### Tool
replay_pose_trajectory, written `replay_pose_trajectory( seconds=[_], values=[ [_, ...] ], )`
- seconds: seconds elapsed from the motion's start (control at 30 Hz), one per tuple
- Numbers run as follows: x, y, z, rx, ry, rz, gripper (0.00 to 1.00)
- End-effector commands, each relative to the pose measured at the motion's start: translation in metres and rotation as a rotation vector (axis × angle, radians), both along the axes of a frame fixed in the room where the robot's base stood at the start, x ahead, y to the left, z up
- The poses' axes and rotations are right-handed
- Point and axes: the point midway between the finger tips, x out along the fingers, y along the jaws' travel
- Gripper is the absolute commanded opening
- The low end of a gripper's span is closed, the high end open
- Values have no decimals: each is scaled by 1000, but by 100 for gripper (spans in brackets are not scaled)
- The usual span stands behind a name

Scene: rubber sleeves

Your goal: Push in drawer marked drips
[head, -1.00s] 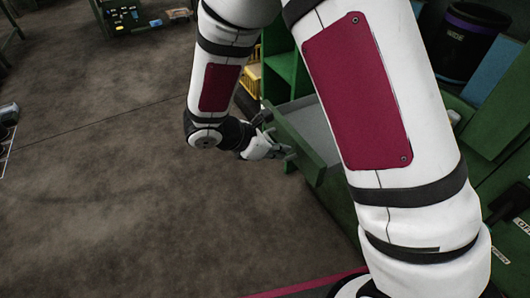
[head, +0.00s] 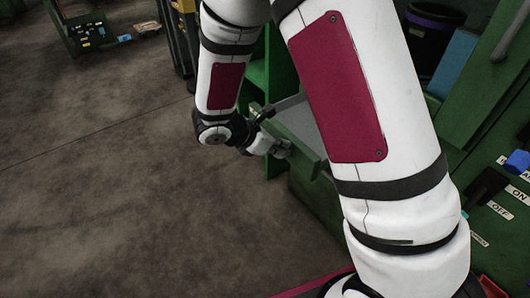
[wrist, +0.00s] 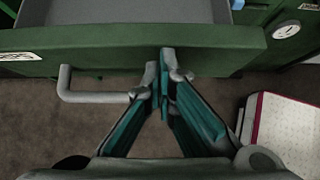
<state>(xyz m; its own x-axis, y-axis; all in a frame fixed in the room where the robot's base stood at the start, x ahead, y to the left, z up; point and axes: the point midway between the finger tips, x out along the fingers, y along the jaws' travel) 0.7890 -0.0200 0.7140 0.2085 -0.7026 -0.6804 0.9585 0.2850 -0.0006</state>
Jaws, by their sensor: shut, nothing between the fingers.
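A green drawer (head: 297,138) with a grey inside stands pulled out of a green cabinet, partly behind my arm in the head view. In the wrist view its green front (wrist: 110,40) runs across the top, with a grey bar handle (wrist: 95,97) left of my fingers. A pale label (wrist: 18,56) at the left is too small to read, so I cannot tell the marking. My gripper (wrist: 168,58) is shut and empty, its fingertips at the drawer front, seemingly touching it. In the head view my gripper (head: 284,150) is at the drawer's outer face.
A panel with ON and OFF labels (head: 505,210) and a blue part is at the right. A dark bin (head: 432,35) stands behind my arm. A red-edged pale thing (wrist: 285,135) lies lower right.

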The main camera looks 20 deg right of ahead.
Motion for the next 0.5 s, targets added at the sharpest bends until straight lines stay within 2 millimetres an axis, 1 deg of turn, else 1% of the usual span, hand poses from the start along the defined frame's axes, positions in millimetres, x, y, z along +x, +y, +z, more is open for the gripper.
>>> replay_pose_trajectory(
  seconds=[0.03,0.17,0.2,0.4,0.5],
  values=[
    [4,-19,0,-4,-2,-9,0],
    [17,-62,0,-4,-3,-10,0],
    [21,-75,0,-3,-3,-10,0],
    [39,-138,0,-3,-3,-8,0],
    [48,-165,0,-2,-2,-7,0]
  ],
)
